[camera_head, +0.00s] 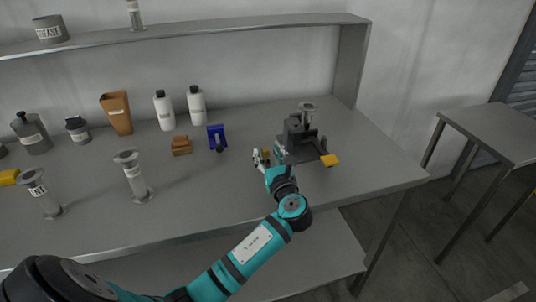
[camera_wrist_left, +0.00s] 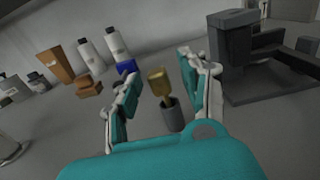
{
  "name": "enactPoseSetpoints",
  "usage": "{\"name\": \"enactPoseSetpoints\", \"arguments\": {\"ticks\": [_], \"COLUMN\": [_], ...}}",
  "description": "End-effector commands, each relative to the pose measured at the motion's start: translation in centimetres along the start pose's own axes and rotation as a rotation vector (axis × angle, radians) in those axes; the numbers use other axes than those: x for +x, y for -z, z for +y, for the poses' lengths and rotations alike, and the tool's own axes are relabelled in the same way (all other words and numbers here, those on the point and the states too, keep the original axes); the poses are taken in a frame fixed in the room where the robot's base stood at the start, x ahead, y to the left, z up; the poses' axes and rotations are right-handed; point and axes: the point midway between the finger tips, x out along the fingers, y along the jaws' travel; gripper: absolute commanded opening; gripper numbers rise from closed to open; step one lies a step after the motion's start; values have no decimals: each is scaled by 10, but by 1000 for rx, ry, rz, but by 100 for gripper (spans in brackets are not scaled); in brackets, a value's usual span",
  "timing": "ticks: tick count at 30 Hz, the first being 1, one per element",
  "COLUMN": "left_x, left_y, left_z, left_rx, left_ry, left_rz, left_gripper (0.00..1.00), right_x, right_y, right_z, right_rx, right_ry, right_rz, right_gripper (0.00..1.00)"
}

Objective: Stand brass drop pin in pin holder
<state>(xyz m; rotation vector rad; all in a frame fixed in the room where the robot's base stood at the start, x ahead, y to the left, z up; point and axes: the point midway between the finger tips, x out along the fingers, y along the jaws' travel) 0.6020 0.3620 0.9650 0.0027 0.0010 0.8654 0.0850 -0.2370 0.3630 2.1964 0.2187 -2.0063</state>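The brass drop pin (camera_wrist_left: 158,83) stands head up, slightly tilted, with its narrow lower part at the mouth of a small dark grey cylindrical cup (camera_wrist_left: 172,116), which looks like the pin holder. The pin's lower end is hidden in or behind the cup rim. My left gripper (camera_wrist_left: 163,84) is open, with one finger on each side of the pin and visible gaps to both. In the head view the left gripper (camera_head: 268,156) is low over the bench, just left of the black apparatus, and the pin (camera_head: 266,154) shows small between its fingers. My right gripper is not in view.
The black apparatus (camera_head: 294,134) with a yellow part (camera_head: 330,160) stands close right of the gripper. A blue item (camera_head: 217,136), a brown block (camera_head: 181,145) and white bottles (camera_head: 196,105) stand to the left. The bench front (camera_head: 220,195) is clear.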

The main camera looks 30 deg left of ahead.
Motion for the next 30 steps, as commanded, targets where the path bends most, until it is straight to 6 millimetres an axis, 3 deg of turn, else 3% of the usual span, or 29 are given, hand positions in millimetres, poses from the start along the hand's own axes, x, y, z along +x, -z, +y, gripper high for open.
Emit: {"name": "enactPoseSetpoints", "arguments": {"ticks": [11,24,30], "left_x": [-6,-91,-115], "left_y": [0,1,0], "left_z": [-1,0,0], "left_rx": [-1,-1,0], "left_ry": [2,2,1], "left_rz": [1,4,1], "left_gripper": [48,48,48], "right_x": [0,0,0], "right_y": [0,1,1], "right_z": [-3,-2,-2], "right_rx": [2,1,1], "right_ry": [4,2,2], "right_rz": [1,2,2], "right_gripper": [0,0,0]}}
